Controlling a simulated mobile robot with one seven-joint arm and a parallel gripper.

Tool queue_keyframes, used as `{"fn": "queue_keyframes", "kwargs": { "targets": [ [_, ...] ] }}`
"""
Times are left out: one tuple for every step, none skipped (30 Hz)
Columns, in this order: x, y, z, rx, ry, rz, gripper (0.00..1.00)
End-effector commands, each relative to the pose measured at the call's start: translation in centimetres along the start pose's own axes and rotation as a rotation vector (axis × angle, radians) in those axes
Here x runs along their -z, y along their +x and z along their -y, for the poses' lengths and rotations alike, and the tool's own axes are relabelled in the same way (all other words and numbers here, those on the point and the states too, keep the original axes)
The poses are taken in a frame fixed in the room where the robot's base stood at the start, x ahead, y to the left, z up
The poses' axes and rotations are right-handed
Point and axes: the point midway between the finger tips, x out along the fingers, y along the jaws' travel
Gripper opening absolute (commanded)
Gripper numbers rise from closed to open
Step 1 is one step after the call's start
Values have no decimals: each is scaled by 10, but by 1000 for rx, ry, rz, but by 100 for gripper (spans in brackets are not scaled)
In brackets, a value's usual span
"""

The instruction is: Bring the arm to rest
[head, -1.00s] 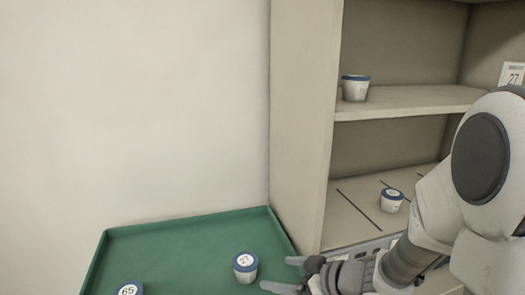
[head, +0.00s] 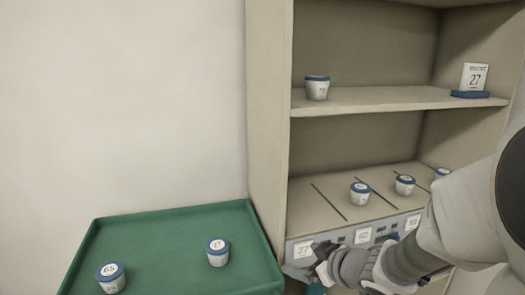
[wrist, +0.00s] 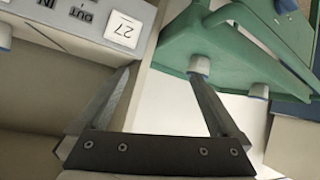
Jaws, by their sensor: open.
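My gripper (head: 302,272) is low at the front of the shelf unit, just below the label strip, to the right of the green tray (head: 165,217). In the wrist view my gripper (wrist: 160,85) has its two fingers spread wide with nothing between them. My arm comes in from the right edge of the head view. A label reading 27 (wrist: 123,29) is close to the fingers in the wrist view.
Two lidded cups, 65 (head: 111,277) and another (head: 217,252), stand on the tray. The shelf unit (head: 268,130) holds several cups, one on the upper shelf (head: 317,88), and a 27 card (head: 474,77). A plain wall is at left.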

Motion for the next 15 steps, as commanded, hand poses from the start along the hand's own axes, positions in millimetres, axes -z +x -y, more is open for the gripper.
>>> {"fn": "queue_keyframes", "kwargs": {
  "targets": [
    [6,-10,-14,-78,-4,24,100],
    [8,-17,-23,-124,0,44,100],
    [10,-26,-32,-183,8,70,100],
    [11,-34,-39,-226,17,91,100],
    [12,-43,-46,-267,30,111,100],
    [13,-56,-52,-319,49,140,100],
    [13,-66,-56,-354,68,160,100],
    [13,-75,-59,-386,87,181,100],
    [12,-89,-62,-425,118,210,100],
    [11,-99,-62,-448,141,230,100],
    [9,-109,-61,-469,167,252,100],
    [7,-121,-58,-491,204,279,100],
    [5,-131,-55,-502,233,299,100],
    [3,-140,-50,-510,263,320,100],
    [0,-151,-44,-514,303,345,100]
  ]
}}
